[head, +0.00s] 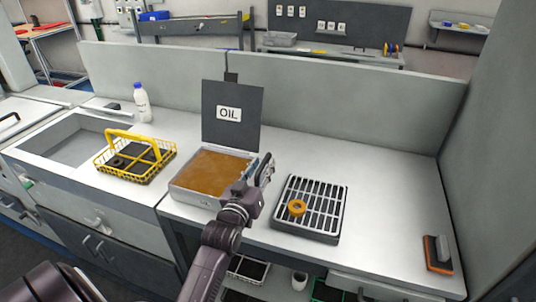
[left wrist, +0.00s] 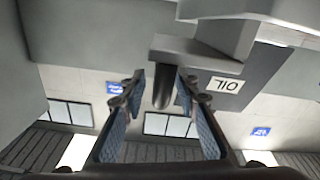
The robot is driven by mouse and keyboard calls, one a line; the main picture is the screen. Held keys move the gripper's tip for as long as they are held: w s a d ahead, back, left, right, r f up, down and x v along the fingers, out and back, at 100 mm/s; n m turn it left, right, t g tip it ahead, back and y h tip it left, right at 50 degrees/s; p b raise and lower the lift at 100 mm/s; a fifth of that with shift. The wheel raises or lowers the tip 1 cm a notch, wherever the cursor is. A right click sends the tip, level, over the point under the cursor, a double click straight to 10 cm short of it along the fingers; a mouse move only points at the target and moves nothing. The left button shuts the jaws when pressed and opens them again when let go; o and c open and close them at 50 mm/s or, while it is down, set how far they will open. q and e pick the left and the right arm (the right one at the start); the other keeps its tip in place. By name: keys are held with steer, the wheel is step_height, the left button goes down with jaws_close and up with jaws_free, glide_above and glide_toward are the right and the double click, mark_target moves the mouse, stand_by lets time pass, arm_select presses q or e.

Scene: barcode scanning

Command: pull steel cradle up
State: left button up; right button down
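The oil bath (head: 178,187), a steel tray of brown oil, stands mid-counter in front of a dark OIL sign board (head: 232,135). My left gripper (head: 267,170) is at the bath's right edge. In the left wrist view its two fingers (left wrist: 160,82) are open, with a grey upright bar (left wrist: 163,92) between them and a gap on each side. The bar joins a wider grey piece (left wrist: 203,57). This looks like the steel cradle's handle; the rest of the cradle cannot be made out in the head view, where arm and gripper cover that corner. My right gripper is not in view.
A yellow wire basket (head: 110,172) with a raised handle stands left of the bath, near a sink (head: 65,145) and a white bottle (head: 141,103). A slatted drain rack (head: 318,205) with an orange ring (head: 297,208) is at the right. The far right counter is mostly clear.

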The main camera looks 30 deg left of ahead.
mark_target(269, 154)
arm_select(q)
steer(key=x, duration=0.4)
steer(key=shift+w+f+p, duration=0.1)
steer(key=shift+w+p, duration=0.15)
steer(key=shift+p, duration=0.05)
steer(key=shift+w, duration=0.15)
jaws_close()
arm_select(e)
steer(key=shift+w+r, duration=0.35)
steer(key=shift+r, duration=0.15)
